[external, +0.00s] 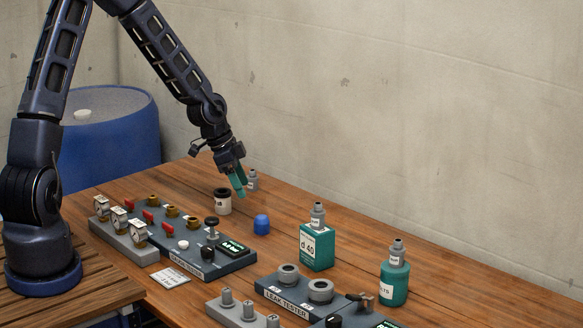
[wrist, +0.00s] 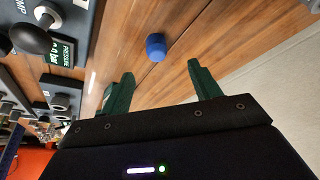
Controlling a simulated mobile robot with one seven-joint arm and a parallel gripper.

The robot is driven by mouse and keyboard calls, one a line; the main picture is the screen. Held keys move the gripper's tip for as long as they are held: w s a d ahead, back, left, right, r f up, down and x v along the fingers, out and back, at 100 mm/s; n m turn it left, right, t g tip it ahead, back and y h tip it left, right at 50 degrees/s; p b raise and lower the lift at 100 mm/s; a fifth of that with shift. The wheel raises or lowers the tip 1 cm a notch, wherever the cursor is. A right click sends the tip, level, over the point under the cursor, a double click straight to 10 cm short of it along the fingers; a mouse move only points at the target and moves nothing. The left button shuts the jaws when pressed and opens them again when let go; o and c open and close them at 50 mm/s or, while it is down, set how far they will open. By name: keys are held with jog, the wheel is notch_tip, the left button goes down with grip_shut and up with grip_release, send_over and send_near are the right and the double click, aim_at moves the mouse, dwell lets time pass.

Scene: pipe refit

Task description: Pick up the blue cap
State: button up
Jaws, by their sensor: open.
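The blue cap (external: 261,224) stands on the wooden table, to the right of the pump panel. It also shows in the wrist view (wrist: 156,47), beyond my fingertips and between their lines. My gripper (external: 241,193) has green fingers and is above the table, up and to the left of the cap in the external view. In the wrist view my gripper (wrist: 160,72) has its two fingers wide apart with nothing between them. The fingers do not touch the cap.
A white jar with a dark lid (external: 222,201) and a small grey bottle (external: 252,180) stand near my gripper. A pump panel (external: 205,257) is left of the cap. A green can (external: 317,247), a green bottle (external: 395,275) and a leak tester (external: 300,293) stand to the right.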

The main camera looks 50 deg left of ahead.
aim_at(259, 216)
jog(key=shift+x, duration=2.8)
jog(key=shift+w+d+f, duration=0.2)
jog(key=shift+d+f, duration=0.2)
jog(key=shift+f, duration=0.2)
jog(key=shift+w+d+f, duration=0.15)
jog(key=shift+d+f, duration=0.2)
jog(key=shift+f, duration=0.3)
jog(key=shift+w+d+f, duration=0.2)
jog(key=shift+d+f, duration=0.2)
jog(key=shift+f, duration=0.2)
jog(key=shift+w+d+f, duration=0.1)
jog(key=shift+w+f, duration=0.05)
jog(key=shift+f, duration=0.3)
jog(key=shift+c, duration=0.2)
jog(key=c, duration=1)
